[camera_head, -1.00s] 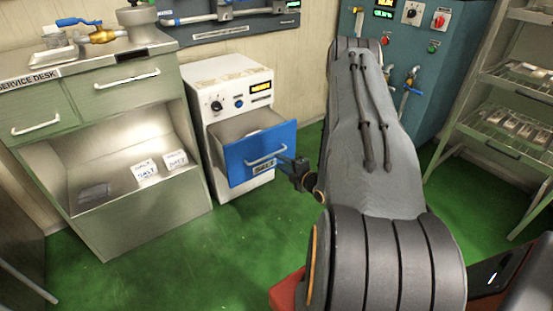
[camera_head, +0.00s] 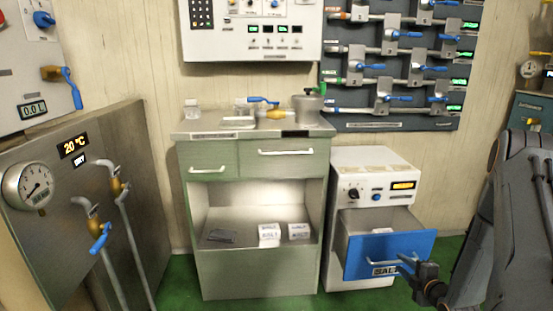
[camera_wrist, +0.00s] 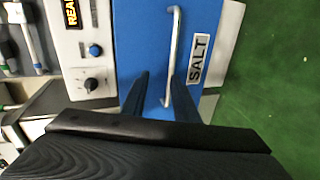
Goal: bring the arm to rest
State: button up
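My gripper (camera_head: 414,268) is at the front of the blue SALT drawer (camera_head: 362,250), beside its pale handle (camera_head: 410,262). In the wrist view the two dark fingers of my gripper (camera_wrist: 160,82) stand apart, with blue drawer front (camera_wrist: 140,40) visible between them. The handle (camera_wrist: 172,45) runs down towards the fingers, close to the right one. I cannot tell whether they touch. The drawer is pulled out of the white dispenser cabinet (camera_head: 372,172). My arm reaches in from the right edge.
The green service desk (camera_head: 255,160) stands left of the cabinet, with white packets (camera_head: 269,235) and a dark flat item (camera_head: 220,236) in its niche. A grey panel with a gauge (camera_head: 38,188) and pipes is at the left. Valves line the wall rack (camera_head: 395,75). Green floor shows in front.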

jog(key=w+a+r+m+g, duration=0.3)
jog(key=w+a+r+g, duration=0.1)
jog(key=a+r, duration=0.7)
jog(key=s+a+r+m+g+h, duration=0.1)
jog(key=s+a+r+m+g, duration=0.15)
jog(key=s+a+r, duration=0.45)
jog(key=s+a+r+m+g, duration=0.2)
jog(key=s+a+r+m, duration=0.15)
jog(key=a, duration=0.45)
jog(key=s+a+r+m+g, duration=0.2)
jog(key=s+a+r, duration=0.15)
jog(key=s, duration=0.55)
jog(key=s+a+r+m+g+p, duration=0.1)
jog(key=s+a+r+g, duration=0.3)
jog(key=s, duration=0.6)
jog(key=s+a+r+m, duration=0.25)
jog(key=s+a, duration=0.25)
jog(key=s, duration=0.4)
jog(key=d+r+m+p, duration=0.3)
jog(key=d+r+p, duration=0.8)
jog(key=p, duration=0.9)
jog(key=shift+s+r+p, duration=0.25)
jog(key=shift+r+p, duration=0.05)
jog(key=shift+r, duration=0.5)
